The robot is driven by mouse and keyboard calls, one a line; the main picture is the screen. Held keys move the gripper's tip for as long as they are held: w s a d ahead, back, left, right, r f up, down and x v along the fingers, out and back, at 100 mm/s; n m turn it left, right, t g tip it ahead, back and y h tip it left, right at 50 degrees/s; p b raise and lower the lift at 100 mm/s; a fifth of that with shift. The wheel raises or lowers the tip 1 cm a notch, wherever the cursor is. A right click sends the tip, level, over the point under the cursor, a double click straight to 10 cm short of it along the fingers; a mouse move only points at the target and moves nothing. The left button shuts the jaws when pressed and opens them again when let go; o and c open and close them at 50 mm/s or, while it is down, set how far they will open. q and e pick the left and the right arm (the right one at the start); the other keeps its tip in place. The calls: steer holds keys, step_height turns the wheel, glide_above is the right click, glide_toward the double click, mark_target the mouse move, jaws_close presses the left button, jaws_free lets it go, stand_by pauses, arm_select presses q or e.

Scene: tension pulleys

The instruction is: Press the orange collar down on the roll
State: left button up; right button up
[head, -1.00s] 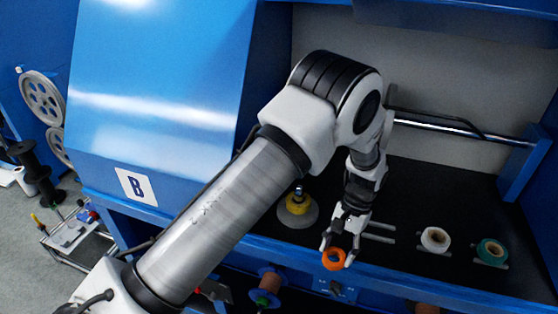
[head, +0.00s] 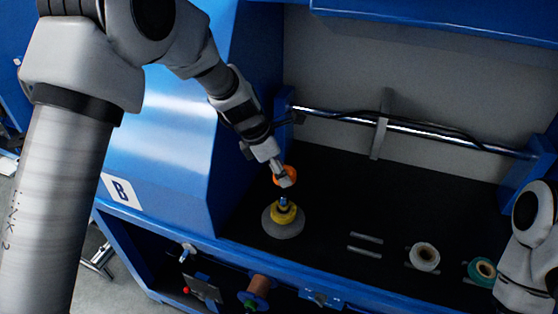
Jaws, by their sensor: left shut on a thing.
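The orange collar (head: 290,171) is held in my left gripper (head: 281,174), whose fingers are shut on it and partly cover it. The yellow roll (head: 285,215) sits upright on a round grey base (head: 283,229) on the black worktop, with a short post (head: 284,202) standing up from its middle. The collar is above the post in the head view; I cannot tell how exactly the two line up. My right arm shows at the right edge, but its gripper is out of the picture.
A white roll (head: 424,256) and a teal roll (head: 483,270) lie to the right on the black worktop (head: 350,200). A metal rail (head: 430,135) runs along the back wall. A blue cabinet side stands close left of the yellow roll. The worktop's middle is clear.

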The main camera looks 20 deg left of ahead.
arm_select(q)
steer(key=shift+n+t, duration=0.3)
steer(key=shift+n, duration=0.6)
steer(key=f+b, duration=0.2)
steer(key=b, duration=0.1)
steer(key=f+b, duration=0.4)
steer(key=b, duration=0.1)
steer(key=shift+w+a+b, duration=0.1)
steer(key=shift+w+b, duration=0.2)
steer(key=shift+w, duration=0.05)
steer(key=shift+f, duration=0.15)
steer(key=shift+p, duration=0.7)
